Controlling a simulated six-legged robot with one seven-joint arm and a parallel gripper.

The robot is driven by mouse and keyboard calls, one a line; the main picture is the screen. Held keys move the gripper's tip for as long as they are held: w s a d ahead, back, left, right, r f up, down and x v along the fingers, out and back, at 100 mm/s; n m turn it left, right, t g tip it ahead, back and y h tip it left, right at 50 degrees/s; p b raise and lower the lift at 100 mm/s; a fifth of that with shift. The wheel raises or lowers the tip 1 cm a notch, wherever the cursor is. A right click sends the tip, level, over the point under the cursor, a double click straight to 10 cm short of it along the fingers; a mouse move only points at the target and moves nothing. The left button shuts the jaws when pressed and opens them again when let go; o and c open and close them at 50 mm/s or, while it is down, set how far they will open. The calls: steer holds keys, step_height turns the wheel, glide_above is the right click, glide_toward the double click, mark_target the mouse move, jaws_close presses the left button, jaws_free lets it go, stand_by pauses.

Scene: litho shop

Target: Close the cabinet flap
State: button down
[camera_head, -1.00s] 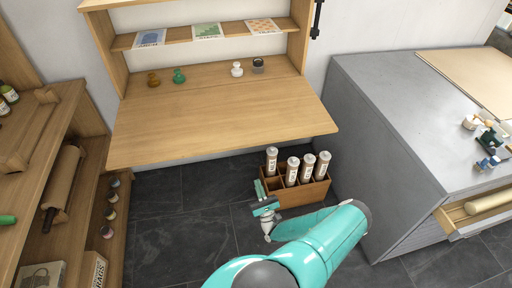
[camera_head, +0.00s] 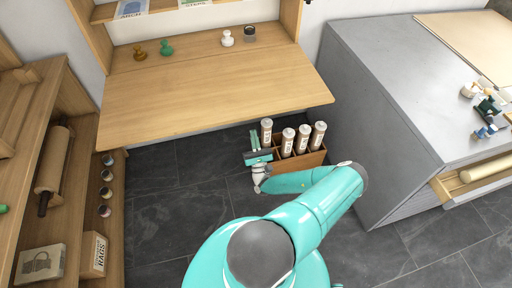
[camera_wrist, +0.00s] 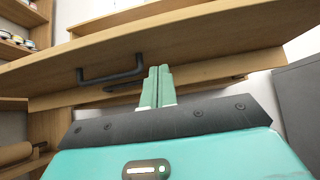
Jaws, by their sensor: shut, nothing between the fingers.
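The cabinet flap (camera_head: 210,95) is a wide wooden board folded down level in front of the wall cabinet. Its underside shows in the wrist view (camera_wrist: 220,38), with a dark bar handle (camera_wrist: 110,76) on it. My gripper (camera_head: 254,138) is below and in front of the flap's front edge, right of its middle. In the wrist view the fingers (camera_wrist: 158,84) point up at the flap's underside, to the right of the handle. The fingers are together and empty. I cannot tell whether the fingertips touch the wood.
Several stamps and jars, such as a green one (camera_head: 166,47), stand at the back inside the cabinet. A wooden crate with bottles (camera_head: 310,160) is on the floor beside my gripper. A grey cabinet (camera_head: 370,120) with an open drawer stands right, wooden shelves (camera_head: 45,160) left.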

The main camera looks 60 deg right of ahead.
steer(key=r, duration=0.3)
steer(key=w+r, duration=0.1)
steer(key=r, duration=0.1)
steer(key=shift+d+r, duration=0.2)
steer(key=shift+d, duration=0.2)
steer(key=shift+r, duration=0.15)
